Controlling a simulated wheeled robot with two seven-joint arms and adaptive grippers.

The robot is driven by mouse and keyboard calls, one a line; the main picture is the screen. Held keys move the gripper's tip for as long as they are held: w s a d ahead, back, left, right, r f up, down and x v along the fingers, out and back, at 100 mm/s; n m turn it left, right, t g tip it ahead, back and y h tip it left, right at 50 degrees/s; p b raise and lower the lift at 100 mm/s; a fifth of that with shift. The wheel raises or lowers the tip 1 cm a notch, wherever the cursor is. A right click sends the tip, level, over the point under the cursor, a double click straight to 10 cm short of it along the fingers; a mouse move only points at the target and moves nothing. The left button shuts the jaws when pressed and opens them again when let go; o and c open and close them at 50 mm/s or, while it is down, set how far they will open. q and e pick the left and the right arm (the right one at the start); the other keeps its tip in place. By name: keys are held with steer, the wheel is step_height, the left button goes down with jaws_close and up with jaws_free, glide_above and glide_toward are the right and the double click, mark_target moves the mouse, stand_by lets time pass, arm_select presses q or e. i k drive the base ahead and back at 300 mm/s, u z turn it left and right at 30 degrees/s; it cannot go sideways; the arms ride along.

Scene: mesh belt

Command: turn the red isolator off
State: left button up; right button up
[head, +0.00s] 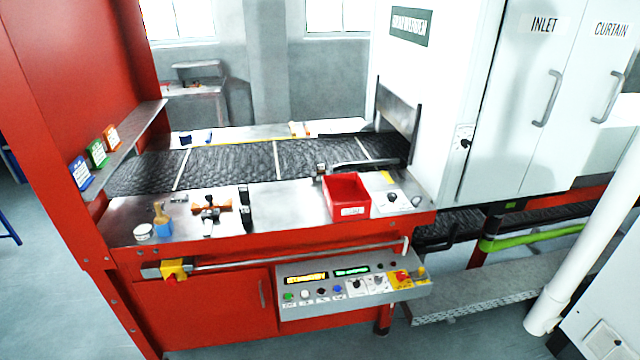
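The red isolator (402,276) appears to be the red knob on a yellow plate at the right end of the sloping grey control panel (350,300), on the front of the red bench. Its handle is too small to read its position. Another yellow box with a red button (172,269) sits on the bench front at the left. Neither of my grippers is in the head view.
A metal rail (300,258) runs above the panel. The steel bench top (285,215) holds a red bin (346,195), a brush and small tools. Behind it the dark mesh belt (235,162) enters a white machine (450,80). The floor in front is clear.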

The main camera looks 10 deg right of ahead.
mark_target(401, 276)
steer(key=i, duration=1.15)
steer(key=z, duration=0.55)
